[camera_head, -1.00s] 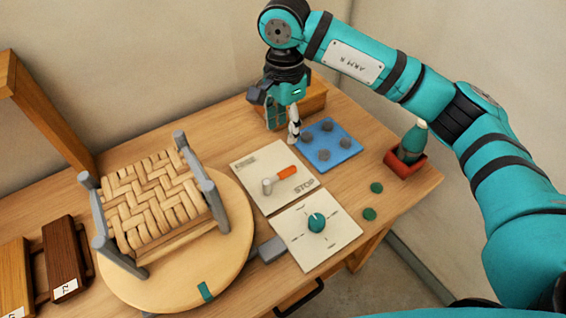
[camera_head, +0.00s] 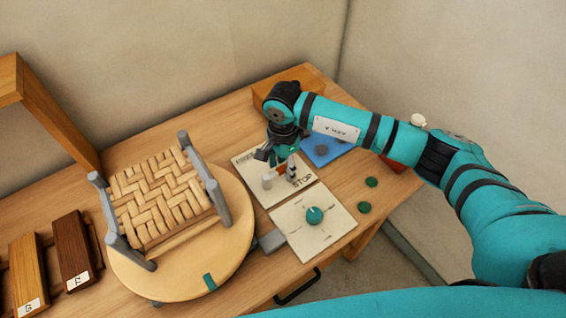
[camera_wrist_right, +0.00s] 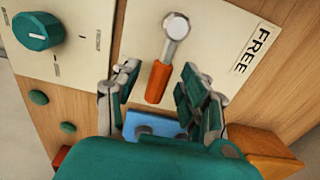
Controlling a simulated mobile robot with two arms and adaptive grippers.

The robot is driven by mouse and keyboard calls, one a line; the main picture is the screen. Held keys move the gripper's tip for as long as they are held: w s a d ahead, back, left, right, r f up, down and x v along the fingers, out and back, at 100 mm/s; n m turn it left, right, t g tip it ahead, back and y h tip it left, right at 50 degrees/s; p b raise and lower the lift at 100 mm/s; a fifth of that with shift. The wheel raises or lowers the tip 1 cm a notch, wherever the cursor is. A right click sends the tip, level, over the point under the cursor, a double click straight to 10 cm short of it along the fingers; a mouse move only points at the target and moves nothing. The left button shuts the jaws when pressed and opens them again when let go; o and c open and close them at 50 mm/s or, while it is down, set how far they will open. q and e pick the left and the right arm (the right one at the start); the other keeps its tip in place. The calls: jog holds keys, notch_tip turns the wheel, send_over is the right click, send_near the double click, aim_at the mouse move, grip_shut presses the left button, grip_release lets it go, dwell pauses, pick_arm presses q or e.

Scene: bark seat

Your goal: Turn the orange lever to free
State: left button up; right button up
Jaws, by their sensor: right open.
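The orange lever (camera_wrist_right: 158,82) shows in the right wrist view, with its grey round pivot (camera_wrist_right: 176,27) beyond it. The word FREE (camera_wrist_right: 250,50) is printed on the panel to the right of the lever in the wrist view. STOP (camera_head: 302,181) shows in the head view. My right gripper (camera_head: 280,168) is open over the panel. Its fingers lie on either side of the handle in the wrist view, with gaps showing. My left gripper is not in view.
A second panel with a teal knob (camera_head: 314,216) lies in front. A blue pad (camera_head: 325,152) and a wooden box (camera_head: 310,82) are behind the gripper. The woven seat (camera_head: 160,195) stands on a round board (camera_head: 235,245) to the left.

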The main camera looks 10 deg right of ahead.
grip_shut()
dwell(0.5)
